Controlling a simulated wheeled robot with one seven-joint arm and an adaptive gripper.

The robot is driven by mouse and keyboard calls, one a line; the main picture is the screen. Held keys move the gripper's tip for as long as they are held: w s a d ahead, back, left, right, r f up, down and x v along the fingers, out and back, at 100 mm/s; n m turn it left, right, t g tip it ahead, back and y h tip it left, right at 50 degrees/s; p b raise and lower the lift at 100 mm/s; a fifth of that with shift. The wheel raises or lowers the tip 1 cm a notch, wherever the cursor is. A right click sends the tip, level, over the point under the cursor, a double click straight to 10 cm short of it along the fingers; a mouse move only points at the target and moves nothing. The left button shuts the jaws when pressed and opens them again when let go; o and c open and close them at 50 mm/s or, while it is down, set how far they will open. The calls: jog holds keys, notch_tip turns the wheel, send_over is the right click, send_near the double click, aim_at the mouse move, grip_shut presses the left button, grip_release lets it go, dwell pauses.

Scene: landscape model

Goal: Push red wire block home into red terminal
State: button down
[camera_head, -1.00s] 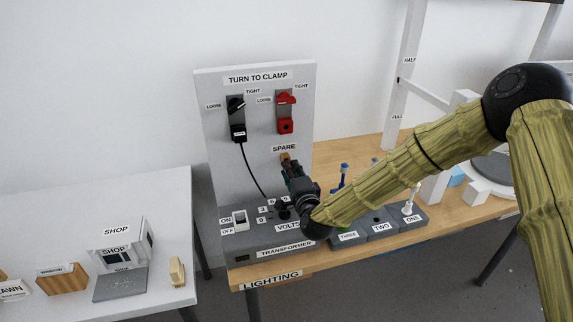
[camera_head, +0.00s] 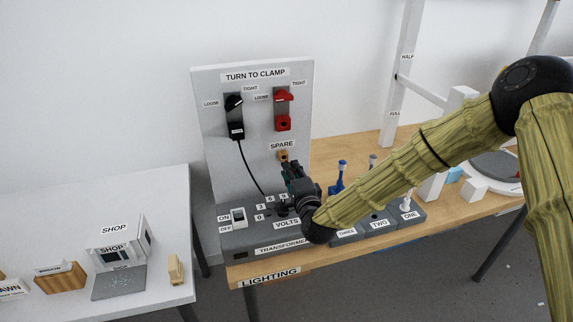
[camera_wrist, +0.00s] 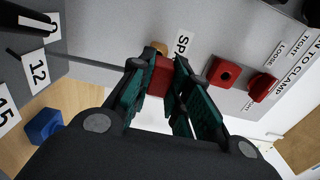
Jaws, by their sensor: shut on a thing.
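My gripper (camera_wrist: 160,85) is shut on the red wire block (camera_wrist: 160,76), which sits between the fingers in the wrist view. The block is close to the brass-coloured spare holder (camera_wrist: 159,47) on the panel. I cannot tell whether they touch. In the head view, my gripper (camera_head: 291,172) is just below the SPARE label and hides the block. The red terminal (camera_head: 283,123) is on the panel above, with its red knob (camera_head: 284,97) over it. In the wrist view the red terminal (camera_wrist: 223,72) is to the right of my gripper, with a dark hole in its face.
The black terminal (camera_head: 236,132) at left has a black wire running down. The transformer (camera_head: 250,238) with its switch and dial lies below the panel. A blue lever (camera_head: 341,177) stands right of my gripper. The white table (camera_head: 80,220) holds a shop model (camera_head: 118,240).

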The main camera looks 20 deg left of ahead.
jog(key=s+d+r+p, duration=0.1)
jog(key=s+r+p, duration=0.1)
jog(key=r, duration=0.3)
jog(key=s+d+r+p, duration=0.1)
jog(key=s+r+p, duration=0.1)
jog(key=r+p, duration=0.3)
jog(key=shift+d+r, duration=0.35)
jog(key=shift+r, duration=0.45)
jog(key=shift+f+b, duration=0.1)
jog(key=shift+b, duration=0.35)
jog(key=shift+b+x, duration=0.55)
jog(key=shift+x, duration=2.4)
jog(key=shift+b, duration=0.75)
jog(key=shift+b+x, duration=0.6)
jog(key=shift+x, duration=1.1)
